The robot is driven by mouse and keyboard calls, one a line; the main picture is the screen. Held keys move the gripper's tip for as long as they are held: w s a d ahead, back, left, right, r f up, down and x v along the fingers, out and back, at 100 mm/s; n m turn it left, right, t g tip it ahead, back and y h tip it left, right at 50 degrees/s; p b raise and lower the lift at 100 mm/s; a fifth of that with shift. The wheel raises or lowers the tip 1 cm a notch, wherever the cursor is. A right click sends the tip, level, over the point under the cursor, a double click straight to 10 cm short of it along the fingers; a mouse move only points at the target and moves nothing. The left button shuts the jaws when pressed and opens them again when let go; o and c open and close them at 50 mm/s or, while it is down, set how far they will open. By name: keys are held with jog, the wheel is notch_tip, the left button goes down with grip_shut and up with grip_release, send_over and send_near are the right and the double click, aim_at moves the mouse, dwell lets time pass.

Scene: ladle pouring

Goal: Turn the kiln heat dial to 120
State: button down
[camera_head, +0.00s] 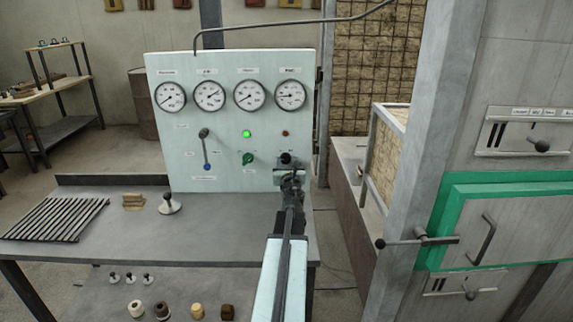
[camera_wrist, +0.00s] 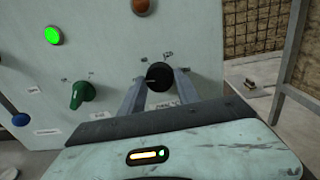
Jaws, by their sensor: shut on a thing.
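The heat dial is a round black knob (camera_wrist: 160,76) on the pale green control panel (camera_head: 225,165), low at its right side. It also shows in the head view (camera_head: 286,158), partly covered by my gripper. My gripper (camera_wrist: 156,82) reaches the panel and its two fingers are shut on the black knob, one on each side. A thin pale line shows on the knob's face. Small labels and marks stand around the knob, but the wrist view is too small to read the numbers.
A green selector knob (camera_head: 248,158) sits left of the dial. A lever with a blue ball end (camera_head: 207,166) is farther left. A green lamp (camera_head: 247,133) is lit; a red-brown button (camera_head: 285,133) is above the dial. The kiln's green-framed door (camera_head: 440,225) stands at right.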

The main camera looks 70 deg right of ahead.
jog(key=m, duration=0.5)
jog(key=shift+f+m+h+b, duration=0.1)
jog(key=shift+m+h+b, duration=0.2)
jog(key=shift+m+b, duration=0.1)
jog(key=m, duration=0.5)
jog(key=shift+m, duration=0.4)
jog(key=m, duration=0.5)
jog(key=shift+w+m+g+h, duration=0.1)
jog(key=shift+m+g+h, duration=0.2)
jog(key=shift+m+g, duration=0.1)
jog(key=m, duration=0.5)
jog(key=shift+g, duration=0.4)
jog(key=shift+a+m, duration=0.1)
jog(key=shift+m, duration=0.2)
jog(key=c, duration=0.9)
grip_release()
